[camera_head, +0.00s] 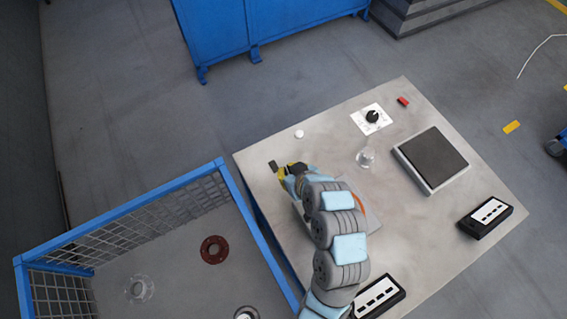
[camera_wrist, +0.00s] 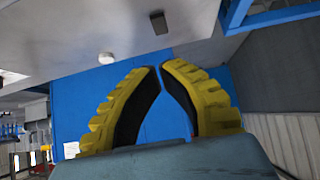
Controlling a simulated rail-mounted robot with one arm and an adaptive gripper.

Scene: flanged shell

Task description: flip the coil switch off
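My gripper (camera_head: 286,170) is over the table's left edge in the head view. In the wrist view its yellow fingers (camera_wrist: 157,69) lean together, tips almost touching, with nothing seen between them. A small dark block (camera_head: 272,166) lies just beyond the fingertips; a dark block also shows in the wrist view (camera_wrist: 159,23), apart from the fingers. I cannot tell for sure which thing is the coil switch. A black knob on a white plate (camera_head: 372,116) stands at the far side of the table. My arm hides part of the tabletop.
The table (camera_head: 325,135) holds a white button-like disc (camera_head: 299,134), a clear glass piece (camera_head: 366,158), a red block (camera_head: 403,101), a dark-topped plate (camera_head: 431,160) and black boxes (camera_head: 486,217) (camera_head: 378,297). A blue mesh crate (camera_head: 232,187) with flanged rings stands at left.

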